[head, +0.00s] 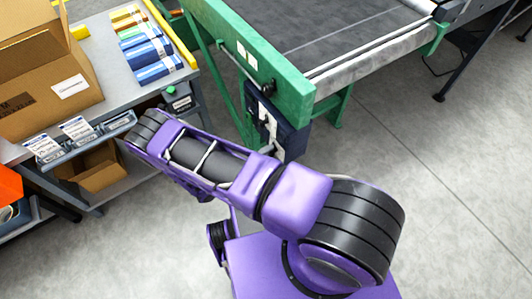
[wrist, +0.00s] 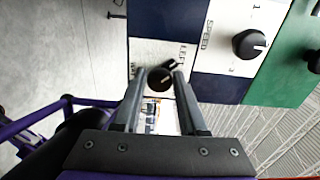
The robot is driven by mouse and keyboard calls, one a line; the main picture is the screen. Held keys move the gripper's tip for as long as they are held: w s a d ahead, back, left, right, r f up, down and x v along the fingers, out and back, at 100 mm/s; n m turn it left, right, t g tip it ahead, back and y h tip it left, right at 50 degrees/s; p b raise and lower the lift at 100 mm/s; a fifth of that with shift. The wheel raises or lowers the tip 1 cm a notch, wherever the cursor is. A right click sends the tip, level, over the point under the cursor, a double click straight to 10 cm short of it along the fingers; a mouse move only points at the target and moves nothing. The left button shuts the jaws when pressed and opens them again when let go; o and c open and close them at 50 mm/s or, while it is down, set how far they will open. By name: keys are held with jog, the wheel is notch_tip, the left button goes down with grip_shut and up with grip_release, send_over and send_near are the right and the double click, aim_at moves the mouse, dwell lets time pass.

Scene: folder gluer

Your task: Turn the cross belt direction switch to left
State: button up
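In the wrist view, a black direction switch knob (wrist: 160,79) sits on a white label plate (wrist: 146,52) of a dark blue control box. Its bar points to the upper right, toward the side of the plate printed LEFT; other lettering is at the left edge. My gripper (wrist: 164,76) is open, with one finger on each side of the knob; I cannot tell whether they touch it. In the head view, the control box (head: 291,138) hangs under the green conveyor frame (head: 260,62). My arm hides part of that area, and I cannot make out the gripper there.
A second knob, marked SPEED (wrist: 250,43), is right of the switch in the wrist view. In the head view, a grey cart (head: 182,82) with a cardboard box (head: 45,75) stands left of the conveyor. The floor (head: 440,170) at right is clear.

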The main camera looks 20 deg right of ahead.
jog(key=o, duration=0.3)
jog(key=v, duration=1.7)
jog(key=shift+a, duration=0.2)
